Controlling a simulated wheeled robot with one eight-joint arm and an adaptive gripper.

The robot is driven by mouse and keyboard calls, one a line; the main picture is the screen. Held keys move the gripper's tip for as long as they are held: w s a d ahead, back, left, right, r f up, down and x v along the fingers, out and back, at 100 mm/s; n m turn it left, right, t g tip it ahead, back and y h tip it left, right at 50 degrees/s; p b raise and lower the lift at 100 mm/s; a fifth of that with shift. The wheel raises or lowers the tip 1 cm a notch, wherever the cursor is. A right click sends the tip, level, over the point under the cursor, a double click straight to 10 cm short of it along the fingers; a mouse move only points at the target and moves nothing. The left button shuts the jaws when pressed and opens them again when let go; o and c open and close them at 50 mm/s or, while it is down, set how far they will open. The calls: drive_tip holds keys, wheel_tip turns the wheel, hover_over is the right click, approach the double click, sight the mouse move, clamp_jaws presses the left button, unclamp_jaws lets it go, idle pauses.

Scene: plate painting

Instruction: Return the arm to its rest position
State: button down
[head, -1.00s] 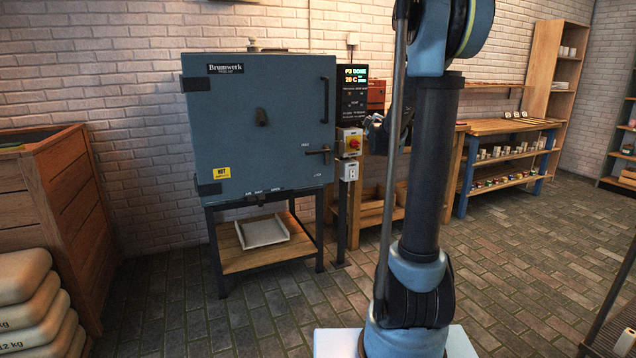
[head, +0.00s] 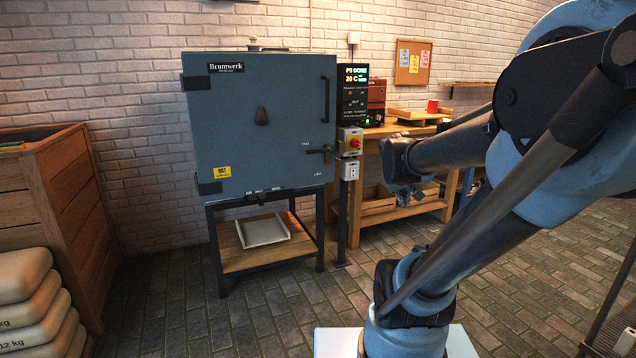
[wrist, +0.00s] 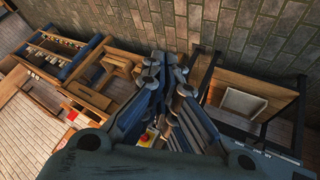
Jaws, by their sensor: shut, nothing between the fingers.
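My gripper (wrist: 166,72) is shut and empty in the wrist view, its fingers together over the brick floor. In the head view my arm is folded and leans to the right, with the forearm reaching back left. The wrist end (head: 402,165) hangs in front of the wooden bench, right of the kiln. The fingers are small and hard to make out there.
A closed blue-grey kiln (head: 258,150) stands at the back with a white tray (head: 262,231) on its lower shelf, also in the wrist view (wrist: 243,103). A wooden bench (head: 378,190) is right of it. Sacks (head: 30,300) and a crate (head: 75,200) stand at left. The middle floor is clear.

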drive_tip(key=s+a+f+g+y, duration=0.1)
drive_tip(key=s+a+f+g, duration=0.1)
drive_tip(key=s+f, duration=0.3)
drive_tip(key=s+a+f+m+g+y, duration=0.1)
drive_tip(key=s+a+f, duration=0.4)
drive_tip(key=s, duration=0.8)
drive_tip(key=shift+s+f+g+y, duration=0.25)
drive_tip(key=shift+g+y, duration=0.55)
drive_tip(key=shift+g, duration=0.2)
drive_tip(key=shift+w+f, duration=0.2)
drive_tip(key=shift+w, duration=0.3)
